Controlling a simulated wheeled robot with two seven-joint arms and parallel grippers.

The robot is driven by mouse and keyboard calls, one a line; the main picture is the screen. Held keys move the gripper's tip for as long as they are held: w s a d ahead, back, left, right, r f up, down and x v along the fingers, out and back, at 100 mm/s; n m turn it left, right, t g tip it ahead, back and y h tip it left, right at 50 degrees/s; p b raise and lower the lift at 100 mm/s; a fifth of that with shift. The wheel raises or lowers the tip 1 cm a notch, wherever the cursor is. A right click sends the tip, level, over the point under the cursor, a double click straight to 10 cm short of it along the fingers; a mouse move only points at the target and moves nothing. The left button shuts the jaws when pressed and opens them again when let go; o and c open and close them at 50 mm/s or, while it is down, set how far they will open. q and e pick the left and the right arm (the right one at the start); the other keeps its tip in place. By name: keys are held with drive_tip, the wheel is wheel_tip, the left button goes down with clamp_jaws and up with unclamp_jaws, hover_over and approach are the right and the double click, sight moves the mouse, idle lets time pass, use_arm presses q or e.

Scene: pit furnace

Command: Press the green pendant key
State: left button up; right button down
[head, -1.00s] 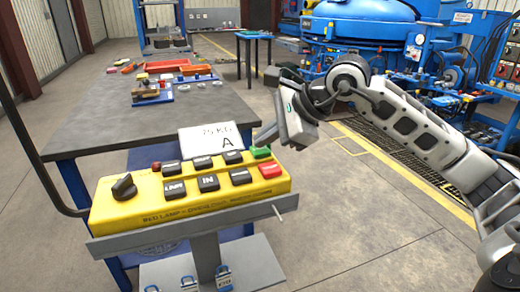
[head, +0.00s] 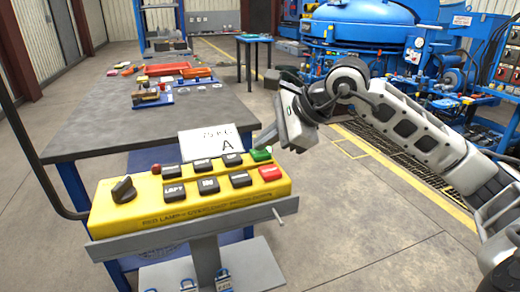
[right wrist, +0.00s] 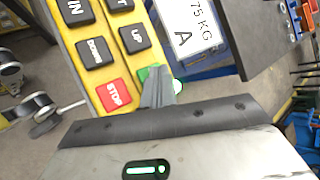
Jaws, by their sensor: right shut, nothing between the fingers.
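The yellow pendant box (head: 200,207) has black keys, a red stop key (head: 270,173) and a rotary knob (head: 124,189). The green key (head: 262,155) is at its far right corner. My right gripper (head: 260,142) is shut and empty, its fingertips pointing down at the green key from the right. In the right wrist view, the fingertips (right wrist: 158,88) cover part of the green key (right wrist: 146,73), beside the red STOP key (right wrist: 115,95). I cannot tell whether they touch it. My left gripper is not in view.
A white card marked 75 KG A (head: 212,143) stands right behind the box. The box rests on a grey stand (head: 190,231). A dark table (head: 90,122) with trays and parts lies behind. Open floor (head: 350,220) is to the right.

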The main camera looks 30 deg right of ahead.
sight(266, 153)
drive_tip(key=shift+r+p, duration=0.3)
drive_tip(key=shift+r, duration=0.3)
wheel_tip(266, 153, up, 5)
drive_tip(key=p, duration=0.4)
drive_tip(key=shift+r, duration=0.1)
